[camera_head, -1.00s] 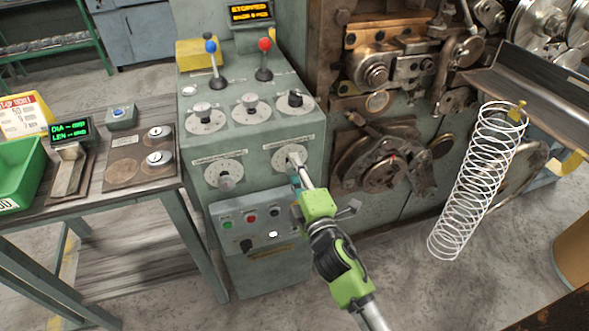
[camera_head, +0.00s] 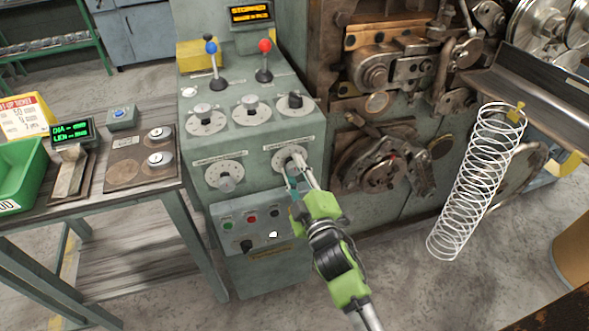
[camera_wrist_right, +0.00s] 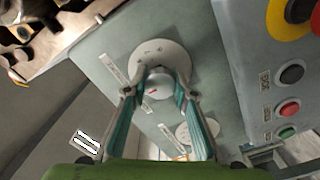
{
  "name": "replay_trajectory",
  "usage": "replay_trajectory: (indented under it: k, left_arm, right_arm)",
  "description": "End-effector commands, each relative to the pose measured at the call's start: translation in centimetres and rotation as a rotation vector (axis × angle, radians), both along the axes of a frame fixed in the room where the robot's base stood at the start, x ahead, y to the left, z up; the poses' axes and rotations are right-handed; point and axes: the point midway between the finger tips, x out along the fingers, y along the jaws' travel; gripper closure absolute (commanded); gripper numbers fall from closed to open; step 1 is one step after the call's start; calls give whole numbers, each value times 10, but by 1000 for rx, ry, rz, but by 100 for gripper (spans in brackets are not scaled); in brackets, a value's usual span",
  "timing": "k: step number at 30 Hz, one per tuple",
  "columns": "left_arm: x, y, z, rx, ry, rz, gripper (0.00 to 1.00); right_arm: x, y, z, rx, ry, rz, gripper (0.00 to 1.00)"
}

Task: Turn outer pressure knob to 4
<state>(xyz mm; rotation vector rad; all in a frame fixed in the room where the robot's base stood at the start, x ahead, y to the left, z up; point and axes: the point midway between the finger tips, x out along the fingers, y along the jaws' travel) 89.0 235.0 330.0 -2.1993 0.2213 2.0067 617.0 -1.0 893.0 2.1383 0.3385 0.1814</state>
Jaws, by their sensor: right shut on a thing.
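The lower front of the grey-green control cabinet (camera_head: 262,145) carries two round white dials with knobs. My right gripper (camera_head: 291,168) is at the right-hand one, and its fingers partly cover the knob in the head view. In the right wrist view, the two teal-lined fingers (camera_wrist_right: 158,86) are shut on the grey knob (camera_wrist_right: 155,82), one on each side. A small red mark shows on the knob. The white dial (camera_wrist_right: 162,53) shows around it, but its numbers are too small to read. The left-hand dial (camera_head: 224,174) is free. My left gripper is not in view.
Three more knobs, such as the middle one (camera_head: 251,106), and blue (camera_head: 212,52) and red (camera_head: 265,50) levers sit above. A button panel (camera_head: 251,222) lies just below. A wire coil (camera_head: 477,180) hangs at the right. The display (camera_head: 250,13) reads STOPPED.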

Motion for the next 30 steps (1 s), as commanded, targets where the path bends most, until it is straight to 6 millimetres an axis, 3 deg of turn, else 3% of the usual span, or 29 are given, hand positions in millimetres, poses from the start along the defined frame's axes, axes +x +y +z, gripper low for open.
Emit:
replay_trajectory:
  k: [8,9,10,23,30]
  left_arm:
    - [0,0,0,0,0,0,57]
    - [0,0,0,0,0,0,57]
    - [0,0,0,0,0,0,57]
    - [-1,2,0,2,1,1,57]
    - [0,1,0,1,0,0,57]
  right_arm:
    - [0,0,-1,-1,2,0,96]
    - [0,0,-1,-1,2,0,64]
    - [0,0,-1,-1,2,0,57]
    - [-5,-1,-1,-1,1,0,57]
    - [-41,-13,-2,-1,3,0,57]
